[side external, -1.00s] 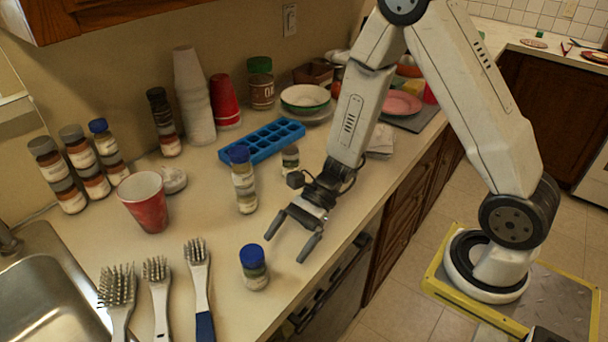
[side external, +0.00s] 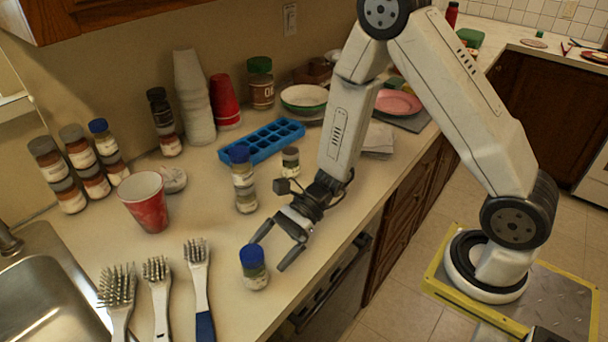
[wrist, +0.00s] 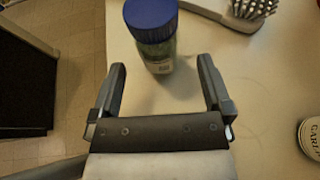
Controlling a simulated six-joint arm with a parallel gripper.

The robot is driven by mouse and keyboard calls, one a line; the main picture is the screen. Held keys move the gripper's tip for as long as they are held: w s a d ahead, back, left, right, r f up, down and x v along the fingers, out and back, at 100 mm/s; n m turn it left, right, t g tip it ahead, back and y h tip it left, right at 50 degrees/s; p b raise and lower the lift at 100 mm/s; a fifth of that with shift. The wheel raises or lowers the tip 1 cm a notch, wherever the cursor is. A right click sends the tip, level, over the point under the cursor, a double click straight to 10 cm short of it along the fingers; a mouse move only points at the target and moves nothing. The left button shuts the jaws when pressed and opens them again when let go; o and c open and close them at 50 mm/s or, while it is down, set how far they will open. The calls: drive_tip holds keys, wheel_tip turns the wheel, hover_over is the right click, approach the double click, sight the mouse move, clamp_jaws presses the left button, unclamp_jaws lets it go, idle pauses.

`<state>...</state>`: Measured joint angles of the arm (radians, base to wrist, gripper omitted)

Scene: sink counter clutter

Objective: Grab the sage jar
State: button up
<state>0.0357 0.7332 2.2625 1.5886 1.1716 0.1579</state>
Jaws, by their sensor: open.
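A small jar with a blue lid and greenish contents (side external: 254,270) stands upright near the counter's front edge. Its label cannot be read, but it looks like the sage jar. The wrist view shows it (wrist: 158,45) between and slightly beyond the fingertips. My gripper (side external: 269,255) is open and empty, low over the counter just behind the jar. In the wrist view the fingers of my gripper (wrist: 161,66) point toward the jar, one on each side, with clear gaps. I cannot tell whether the fingers touch the counter.
Two stacked jars with a blue lid (side external: 243,185) and a small jar (side external: 290,161) stand behind my gripper. Brushes (side external: 199,285) lie left of the jar, and a red cup (side external: 146,205) stands farther back. The front edge is close on the right.

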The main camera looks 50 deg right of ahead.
sight(251, 253)
drive_tip(key=shift+a, duration=0.15)
drive_tip(key=shift+x, duration=2.5)
drive_tip(key=c, duration=1.3)
drive_tip(key=shift+c, duration=0.2)
drive_tip(key=shift+r, duration=0.15)
drive_tip(key=shift+r, duration=4.85)
